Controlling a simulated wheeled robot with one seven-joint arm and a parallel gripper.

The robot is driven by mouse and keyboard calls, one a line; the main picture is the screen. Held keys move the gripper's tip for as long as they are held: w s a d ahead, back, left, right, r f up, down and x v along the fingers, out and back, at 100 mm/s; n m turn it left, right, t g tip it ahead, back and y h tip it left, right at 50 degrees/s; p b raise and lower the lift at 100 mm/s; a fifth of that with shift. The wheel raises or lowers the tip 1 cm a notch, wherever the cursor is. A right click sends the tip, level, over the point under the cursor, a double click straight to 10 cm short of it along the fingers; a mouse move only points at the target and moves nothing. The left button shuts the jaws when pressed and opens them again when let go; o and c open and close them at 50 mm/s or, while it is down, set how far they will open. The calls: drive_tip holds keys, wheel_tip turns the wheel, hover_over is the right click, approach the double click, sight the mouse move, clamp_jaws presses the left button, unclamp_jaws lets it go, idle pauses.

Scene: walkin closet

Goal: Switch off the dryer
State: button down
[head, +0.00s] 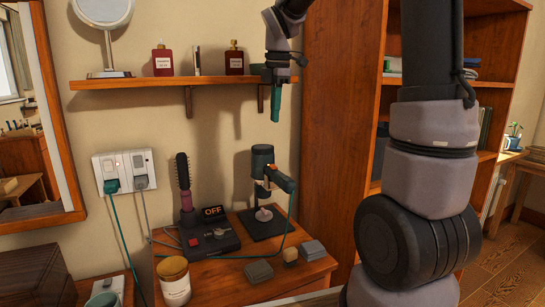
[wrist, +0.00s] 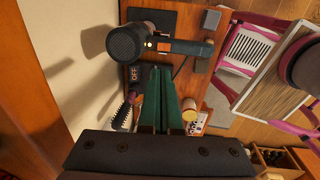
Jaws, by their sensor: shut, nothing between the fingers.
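The dryer (head: 262,162) is a dark grey body with a teal-and-black handle (head: 281,178), held upright in a stand on a black base on the wooden cabinet. In the wrist view the dryer (wrist: 124,44) lies beyond my fingertips, its handle pointing right with a small light near the body. A teal cord runs from the handle across the cabinet. The wall socket panel (head: 124,170) has switches, a teal plug on the left and a grey plug on the right. My gripper (head: 275,118) is shut and empty, pointing down above the dryer; its teal fingers (wrist: 157,70) show in the wrist view.
A styling brush (head: 184,178) stands in a black base with a display reading OFF (head: 213,211). A candle jar (head: 174,281) and small blocks (head: 259,272) lie in front. The wooden shelf (head: 180,82) with bottles is beside my gripper. A tall bookcase (head: 335,110) stands right.

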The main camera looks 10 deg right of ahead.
sight(272, 165)
drive_tip(key=f, duration=0.4)
drive_tip(key=w+f, duration=0.1)
drive_tip(key=f, duration=0.7)
drive_tip(key=shift+w+a+f, duration=0.1)
drive_tip(key=shift+w, duration=0.1)
drive_tip(key=shift+w+f, duration=0.1)
drive_tip(key=shift+f, duration=0.5)
